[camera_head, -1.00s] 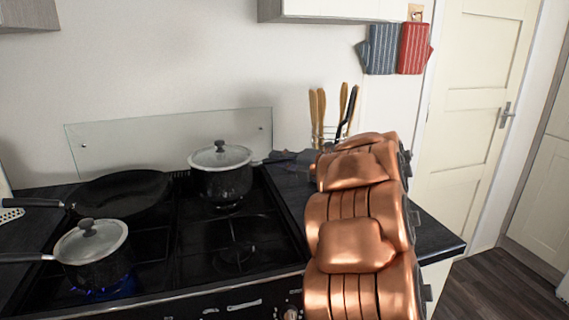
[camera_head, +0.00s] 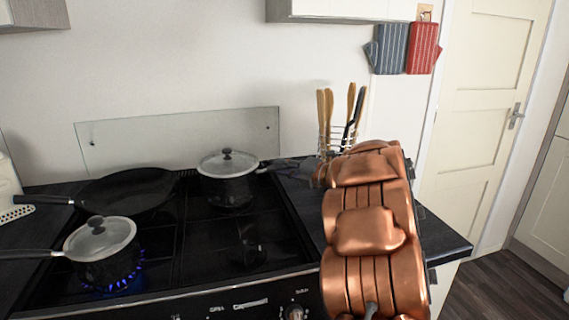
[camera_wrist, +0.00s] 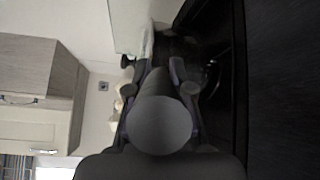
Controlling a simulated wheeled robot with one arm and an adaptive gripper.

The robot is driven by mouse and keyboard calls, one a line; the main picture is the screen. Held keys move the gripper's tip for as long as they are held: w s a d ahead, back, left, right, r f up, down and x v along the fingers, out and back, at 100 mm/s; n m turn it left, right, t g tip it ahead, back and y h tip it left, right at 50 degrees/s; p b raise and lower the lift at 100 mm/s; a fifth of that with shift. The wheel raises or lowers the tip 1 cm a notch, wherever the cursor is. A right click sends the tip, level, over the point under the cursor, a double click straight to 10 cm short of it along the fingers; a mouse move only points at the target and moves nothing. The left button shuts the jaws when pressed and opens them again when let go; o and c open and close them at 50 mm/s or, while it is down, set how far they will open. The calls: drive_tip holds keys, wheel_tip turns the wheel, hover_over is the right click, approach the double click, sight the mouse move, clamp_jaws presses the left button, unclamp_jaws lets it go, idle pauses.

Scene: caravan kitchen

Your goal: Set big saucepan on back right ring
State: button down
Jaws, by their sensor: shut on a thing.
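The big saucepan (camera_head: 228,189), dark and speckled with a glass lid and dark knob, is upright at the back right ring of the hob. Its base appears to be on or just above the ring, which it hides; I cannot tell if it touches. Its handle (camera_head: 266,165) points right. My gripper (camera_head: 284,165) is shut on that handle, to the right of the pot. In the wrist view my gripper (camera_wrist: 160,75) is dark, and the grip is hard to make out.
A smaller lidded saucepan (camera_head: 102,258) stands over a blue flame at front left. A frying pan (camera_head: 125,193) is at back left. The front right ring (camera_head: 240,248) is empty. A glass splashback (camera_head: 180,140) stands behind. A utensil holder (camera_head: 337,135) is behind my arm.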

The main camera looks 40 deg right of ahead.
drive_tip(key=c, duration=1)
unclamp_jaws()
drive_tip(key=shift+f, duration=0.1)
drive_tip(key=shift+c, duration=0.2)
drive_tip(key=shift+s+r, duration=0.1)
drive_tip(key=shift+r, duration=0.1)
drive_tip(key=b+v, duration=0.1)
drive_tip(key=v, duration=1.1)
